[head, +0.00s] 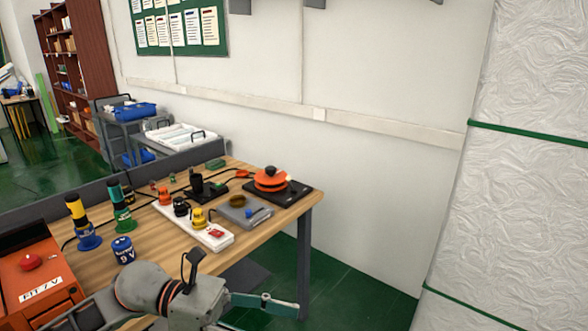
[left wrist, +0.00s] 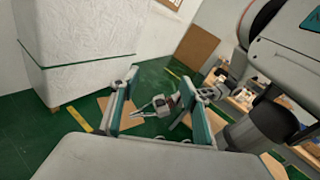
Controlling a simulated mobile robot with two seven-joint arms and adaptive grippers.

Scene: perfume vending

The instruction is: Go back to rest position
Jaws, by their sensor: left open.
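My left gripper (head: 264,303) is at the bottom of the head view, in front of the table's near edge. One teal finger shows clearly there, reaching right over the green floor. In the left wrist view the left gripper (left wrist: 160,108) has its two teal fingers well apart with nothing held between them. Beyond these fingers, a small grey jaw-like part, which looks like my right gripper (left wrist: 164,104), shows over the floor. It is too small to tell whether it is open. The head view does not show the right gripper.
A wooden table (head: 283,213) holds an orange round device (head: 270,179), a white strip (head: 217,238) with coloured knobs, a blue 9V cylinder (head: 123,250) and an orange box (head: 35,272). A white wrapped block (head: 530,180) stands at right. Green floor (head: 360,285) lies clear between them.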

